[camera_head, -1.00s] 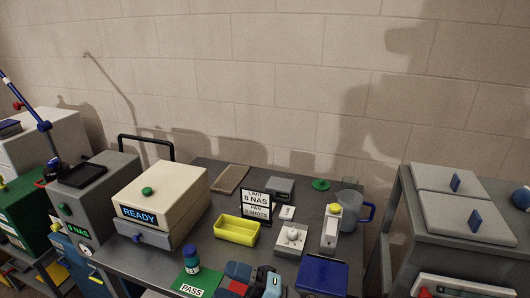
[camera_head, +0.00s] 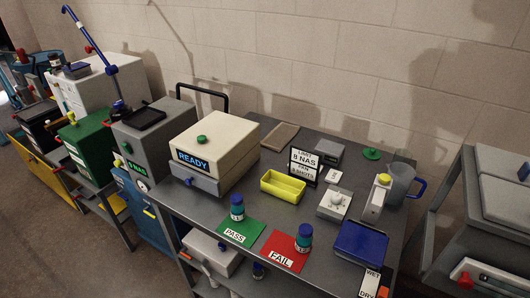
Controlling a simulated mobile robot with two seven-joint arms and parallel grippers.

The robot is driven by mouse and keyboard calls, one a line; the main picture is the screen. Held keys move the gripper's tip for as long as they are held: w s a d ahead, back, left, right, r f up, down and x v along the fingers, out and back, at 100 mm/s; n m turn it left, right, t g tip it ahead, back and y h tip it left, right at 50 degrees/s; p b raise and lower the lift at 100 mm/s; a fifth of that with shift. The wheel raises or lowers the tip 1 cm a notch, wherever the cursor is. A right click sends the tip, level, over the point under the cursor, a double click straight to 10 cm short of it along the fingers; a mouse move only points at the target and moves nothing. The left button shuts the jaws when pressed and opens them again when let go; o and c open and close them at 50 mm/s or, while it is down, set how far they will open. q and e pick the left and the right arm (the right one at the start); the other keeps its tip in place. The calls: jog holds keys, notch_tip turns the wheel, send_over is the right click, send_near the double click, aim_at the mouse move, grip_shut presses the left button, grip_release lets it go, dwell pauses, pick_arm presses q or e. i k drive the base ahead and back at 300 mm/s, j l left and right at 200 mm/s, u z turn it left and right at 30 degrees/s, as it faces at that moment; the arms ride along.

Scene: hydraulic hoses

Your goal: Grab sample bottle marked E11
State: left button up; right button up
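A small bottle with a blue cap and a teal body (camera_head: 236,209) stands upright on the green PASS mat (camera_head: 256,229). A second similar bottle (camera_head: 303,238) stands upright on the red FAIL mat (camera_head: 274,247). Both have small white labels, too small to read for certain, so I cannot tell which one is E11. Neither of my grippers is in view.
The grey table (camera_head: 180,212) also holds a beige READY machine (camera_head: 215,145), a yellow tray (camera_head: 283,187), a sign, a blue-lidded box (camera_head: 361,243) and a clear jug (camera_head: 399,184). Machines stand along the wall at left. Open floor (camera_head: 60,240) lies at bottom left.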

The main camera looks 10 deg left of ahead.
aim_at(237, 214)
jog(key=i+j+z, duration=0.2)
jog(key=j, duration=0.6)
jog(key=j+z, duration=0.15)
jog(key=j, duration=0.65)
